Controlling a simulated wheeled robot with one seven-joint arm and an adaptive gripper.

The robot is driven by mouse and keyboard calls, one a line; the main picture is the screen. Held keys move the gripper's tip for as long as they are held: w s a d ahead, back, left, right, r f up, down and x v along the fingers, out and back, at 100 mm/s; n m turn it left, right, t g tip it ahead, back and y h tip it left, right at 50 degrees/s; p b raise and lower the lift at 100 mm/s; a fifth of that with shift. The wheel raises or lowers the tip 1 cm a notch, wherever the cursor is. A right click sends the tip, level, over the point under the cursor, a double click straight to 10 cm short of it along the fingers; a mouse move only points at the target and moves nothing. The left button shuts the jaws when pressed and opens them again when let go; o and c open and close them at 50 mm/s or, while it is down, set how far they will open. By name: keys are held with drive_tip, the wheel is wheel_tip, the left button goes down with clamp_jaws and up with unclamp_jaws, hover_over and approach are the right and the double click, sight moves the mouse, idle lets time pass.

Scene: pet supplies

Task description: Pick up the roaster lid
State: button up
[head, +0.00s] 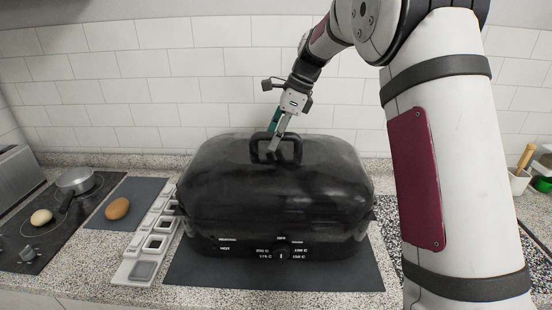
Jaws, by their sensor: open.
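The roaster lid (230,175) is a large, glossy black dome with a loop handle (290,145) on top. It sits on the black roaster base (330,240), which has a dial and white markings on its front. My gripper (274,142) is open and points down at the handle from above. Its fingers are at the handle, and one overlaps it in the picture. I cannot tell whether they touch it. The far side of the lid is hidden.
The roaster stands on a dark mat (210,276). To its left are a white rack (122,272), a brown egg (117,208) on another mat, and a cooktop (38,235) with a pot (75,181). A tiled wall (120,90) is behind. A utensil cup (518,182) is at right.

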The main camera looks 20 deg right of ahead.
drive_tip(key=shift+f, duration=0.25)
idle(0.4)
clamp_jaws()
drive_tip(key=shift+r, duration=0.1)
